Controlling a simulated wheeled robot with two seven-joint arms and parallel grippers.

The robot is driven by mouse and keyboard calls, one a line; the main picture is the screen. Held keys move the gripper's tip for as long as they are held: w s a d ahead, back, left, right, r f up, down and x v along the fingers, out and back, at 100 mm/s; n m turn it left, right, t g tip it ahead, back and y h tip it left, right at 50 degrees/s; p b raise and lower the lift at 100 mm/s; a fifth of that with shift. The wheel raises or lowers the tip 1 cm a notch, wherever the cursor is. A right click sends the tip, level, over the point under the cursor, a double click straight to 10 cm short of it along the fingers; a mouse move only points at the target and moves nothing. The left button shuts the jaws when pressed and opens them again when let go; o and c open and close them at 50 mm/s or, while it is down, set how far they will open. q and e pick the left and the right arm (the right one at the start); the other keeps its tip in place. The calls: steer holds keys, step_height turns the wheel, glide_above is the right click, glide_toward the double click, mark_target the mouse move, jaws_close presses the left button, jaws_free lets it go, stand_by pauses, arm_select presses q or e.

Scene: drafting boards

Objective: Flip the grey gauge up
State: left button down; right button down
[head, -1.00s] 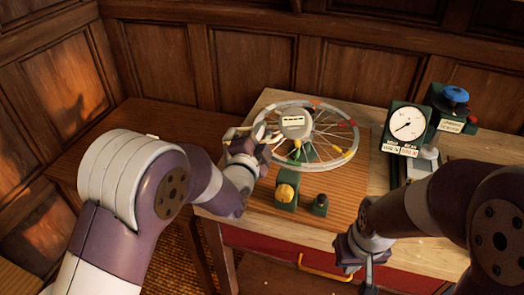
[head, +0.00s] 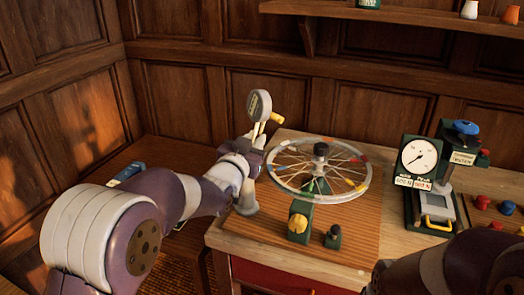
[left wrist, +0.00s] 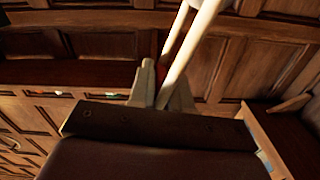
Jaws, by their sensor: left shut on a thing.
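The grey gauge (head: 259,105) is a round disc with a pale label, held up on edge to the left of a spoked wheel (head: 364,190) and clear of it. A yellow part (head: 277,118) sticks out at its right. My left gripper (head: 257,137) is just below the gauge, shut on it by pale rods. In the left wrist view, pale rods (left wrist: 190,55) run up from between the fingers; the disc does not show there. My right gripper is out of view.
A green block with a yellow knob (head: 299,220) and a small black knob (head: 333,236) stand before the wheel. A dial tester (head: 418,157) stands at right, with red and blue knobs beyond. A shelf (head: 400,14) hangs above.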

arm_select(q)
steer(key=a+n, duration=0.1)
steer(key=n, duration=0.1)
steer(key=a+n, duration=0.1)
steer(key=shift+w+a+f+n, duration=0.1)
steer(key=shift+w+a+n, duration=0.2)
steer(key=shift+w+n, duration=0.1)
steer(key=shift+w+a, duration=0.15)
steer(key=shift+a, duration=0.3)
steer(key=c, duration=1.1)
jaws_free()
steer(key=shift+w+a, duration=0.1)
steer(key=b+v, duration=0.1)
steer(key=v, duration=1.1)
steer(key=shift+s+a+b, duration=0.1)
steer(key=shift+s+b, duration=0.2)
steer(key=shift+s, duration=0.05)
